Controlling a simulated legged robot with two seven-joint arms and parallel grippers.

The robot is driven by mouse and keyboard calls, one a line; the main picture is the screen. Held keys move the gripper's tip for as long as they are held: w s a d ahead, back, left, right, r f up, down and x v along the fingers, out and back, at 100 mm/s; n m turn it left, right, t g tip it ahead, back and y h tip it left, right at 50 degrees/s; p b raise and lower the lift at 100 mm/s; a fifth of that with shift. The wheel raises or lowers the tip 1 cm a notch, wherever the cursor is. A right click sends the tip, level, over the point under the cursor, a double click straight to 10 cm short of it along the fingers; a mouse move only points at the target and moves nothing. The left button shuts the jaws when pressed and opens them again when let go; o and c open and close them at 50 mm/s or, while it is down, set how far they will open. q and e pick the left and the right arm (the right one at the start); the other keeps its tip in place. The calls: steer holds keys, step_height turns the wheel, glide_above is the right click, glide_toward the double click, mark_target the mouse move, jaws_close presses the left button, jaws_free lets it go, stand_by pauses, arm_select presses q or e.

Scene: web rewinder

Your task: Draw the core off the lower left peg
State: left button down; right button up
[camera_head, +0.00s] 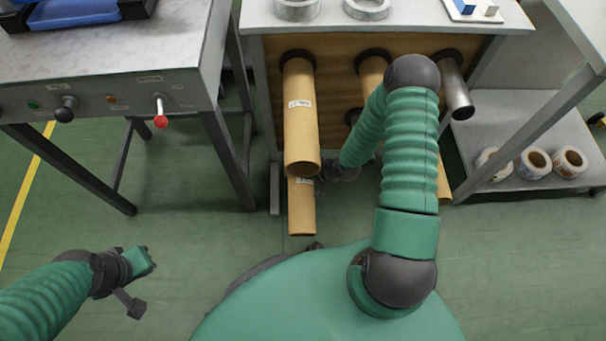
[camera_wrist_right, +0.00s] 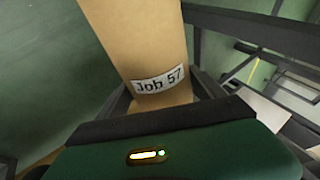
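The lower left core (camera_head: 301,215) is a tan cardboard tube, partly hidden below the upper left core (camera_head: 300,115). Its own peg is hidden. My right gripper (camera_head: 322,180) is beside the lower left core, on its right, and partly hidden. In the right wrist view a tan core (camera_wrist_right: 140,45) with a "Job 57" label runs down to the dark edge of my gripper (camera_wrist_right: 160,120). Whether the fingers are shut on it cannot be seen. My left gripper (camera_head: 142,285) is empty over the floor, its fingers apart.
Another tan core (camera_head: 372,75) hangs to the right, partly behind my right arm. A bare metal peg (camera_head: 456,90) sticks out at upper right. Several rolls (camera_head: 535,162) lie on a low shelf (camera_head: 520,120). A bench with knobs (camera_head: 110,85) stands left. Floor in front is clear.

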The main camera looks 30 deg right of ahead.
steer(key=c, duration=1.3)
steer(key=shift+r, duration=0.1)
steer(key=shift+o, duration=0.2)
steer(key=shift+r+p, duration=0.1)
steer(key=shift+p, duration=0.35)
